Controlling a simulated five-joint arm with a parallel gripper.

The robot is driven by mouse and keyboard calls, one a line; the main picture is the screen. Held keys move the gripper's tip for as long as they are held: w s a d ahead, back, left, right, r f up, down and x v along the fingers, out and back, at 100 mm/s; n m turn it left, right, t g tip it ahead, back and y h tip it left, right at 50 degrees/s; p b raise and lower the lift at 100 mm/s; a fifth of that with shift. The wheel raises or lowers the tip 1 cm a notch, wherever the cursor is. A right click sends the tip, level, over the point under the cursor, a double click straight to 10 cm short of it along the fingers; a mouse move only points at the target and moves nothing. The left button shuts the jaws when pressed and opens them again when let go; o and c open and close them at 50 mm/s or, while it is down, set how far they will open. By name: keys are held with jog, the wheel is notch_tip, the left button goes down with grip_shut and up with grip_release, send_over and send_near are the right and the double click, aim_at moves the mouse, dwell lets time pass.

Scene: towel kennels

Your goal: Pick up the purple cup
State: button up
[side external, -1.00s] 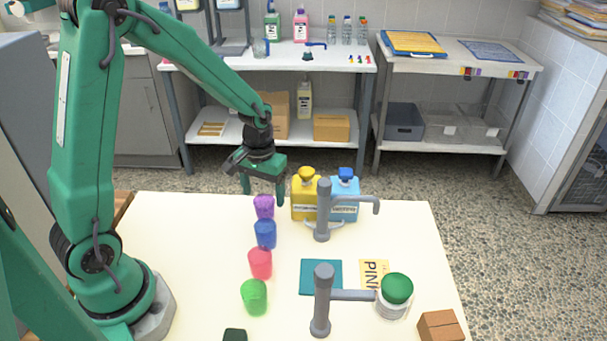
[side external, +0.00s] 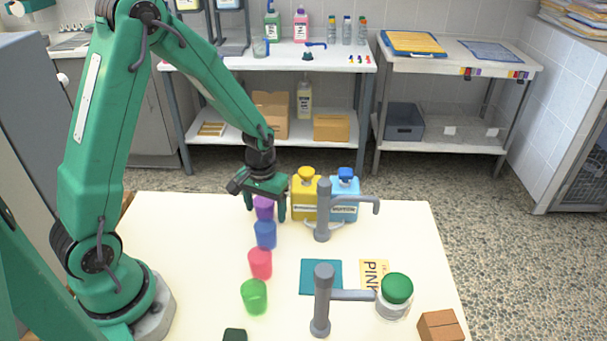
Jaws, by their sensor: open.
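The purple cup (side external: 264,209) stands at the far end of a row of cups on the pale table (side external: 190,240). My gripper (side external: 265,212) points down over it, open, with one finger on each side of the cup. The gripper body hides the cup's top. I cannot tell whether the fingers touch it. The blue cup (side external: 265,235) stands just in front of the purple one, and the red cup (side external: 260,264) and green cup (side external: 254,296) follow toward the near edge.
A yellow bottle (side external: 304,199) and a blue bottle (side external: 345,200) stand close right of my gripper. Two grey posts with side arms (side external: 323,212) (side external: 322,300) rise from the table. A green-lidded jar (side external: 396,292), teal square (side external: 321,277) and brown block (side external: 440,325) lie right.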

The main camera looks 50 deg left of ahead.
jog(key=c, duration=1)
jog(key=shift+r, duration=0.15)
jog(key=shift+r, duration=0.75)
jog(key=r, duration=0.1)
jog(key=d+r, duration=0.1)
jog(key=r, duration=0.1)
jog(key=shift+s, duration=0.15)
jog(key=s+d+r, duration=0.1)
jog(key=d+r, duration=0.1)
jog(key=d, duration=0.1)
jog(key=s+d+r, duration=0.2)
jog(key=d, duration=0.1)
jog(key=s+d+r, duration=0.1)
jog(key=d+r, duration=0.1)
jog(key=d, duration=0.1)
jog(key=shift+s+d+r, duration=0.1)
jog(key=shift+s+d, duration=0.1)
jog(key=shift+d, duration=0.15)
